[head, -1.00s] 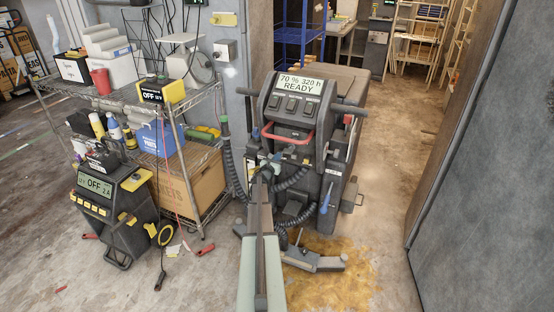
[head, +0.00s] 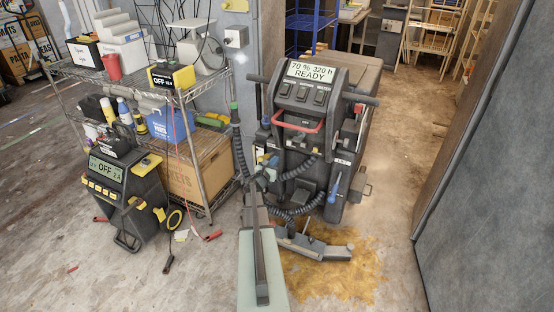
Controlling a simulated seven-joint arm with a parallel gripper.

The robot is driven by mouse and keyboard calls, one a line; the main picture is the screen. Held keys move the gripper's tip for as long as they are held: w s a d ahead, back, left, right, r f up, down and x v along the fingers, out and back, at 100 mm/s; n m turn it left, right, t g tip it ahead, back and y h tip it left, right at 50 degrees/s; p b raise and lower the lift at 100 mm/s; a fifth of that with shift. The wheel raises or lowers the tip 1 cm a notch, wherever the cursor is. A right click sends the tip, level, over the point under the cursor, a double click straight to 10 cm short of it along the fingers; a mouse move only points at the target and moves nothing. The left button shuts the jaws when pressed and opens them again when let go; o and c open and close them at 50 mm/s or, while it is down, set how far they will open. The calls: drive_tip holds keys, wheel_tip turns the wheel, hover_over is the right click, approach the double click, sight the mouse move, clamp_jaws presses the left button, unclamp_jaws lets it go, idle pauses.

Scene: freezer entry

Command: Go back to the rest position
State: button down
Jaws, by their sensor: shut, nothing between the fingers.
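My arm reaches up from the bottom middle of the head view. My gripper (head: 265,168), small and dark, is at its far end, in front of the left side of the grey floor machine (head: 312,95). It looks shut, with nothing seen in it. The machine's display (head: 312,71) reads "70 % 320 h READY". A red handle (head: 297,127) is below its buttons. Black coiled hoses beside the gripper blend with it, so I cannot tell whether it touches them.
A wire shelf (head: 207,165) with boxes and bottles stands left. A charger (head: 108,185) reading "OFF" stands on the floor before it, with cable clamps nearby. A yellow-brown stain (head: 345,270) spreads by the machine's foot. A grey wall panel (head: 480,170) bounds the right; floor between is clear.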

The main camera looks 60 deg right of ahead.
drive_tip(key=shift+a, duration=0.1)
idle(0.7)
drive_tip(key=s+a+f+m+g+y, duration=0.25)
drive_tip(key=s+m, duration=0.25)
drive_tip(key=m, duration=0.3)
drive_tip(key=s+a+f+m+g+y, duration=0.2)
drive_tip(key=s+m+g, duration=0.25)
drive_tip(key=m, duration=0.35)
drive_tip(key=s+a+f+m+y, duration=0.2)
drive_tip(key=a+f+m+y, duration=0.15)
drive_tip(key=a, duration=0.25)
drive_tip(key=s+a+f+m+y, duration=0.3)
drive_tip(key=a+f, duration=0.2)
drive_tip(key=a, duration=0.1)
drive_tip(key=w+a+f+m+t+y, duration=0.1)
drive_tip(key=w+a+f+y, duration=0.15)
drive_tip(key=a, duration=0.95)
drive_tip(key=w+a+f+m+t+y, duration=0.1)
drive_tip(key=a+f+y, duration=0.25)
drive_tip(key=a, duration=0.95)
drive_tip(key=w+a+f+t+y, duration=0.15)
drive_tip(key=a+f, duration=0.25)
drive_tip(key=a, duration=0.8)
drive_tip(key=s+a+f+n+g, duration=0.1)
drive_tip(key=s+a+n, duration=0.2)
drive_tip(key=a, duration=0.9)
drive_tip(key=s+a+f+n+g, duration=0.2)
drive_tip(key=s+a+n, duration=0.1)
drive_tip(key=a, duration=0.9)
drive_tip(key=shift+s, duration=0.8)
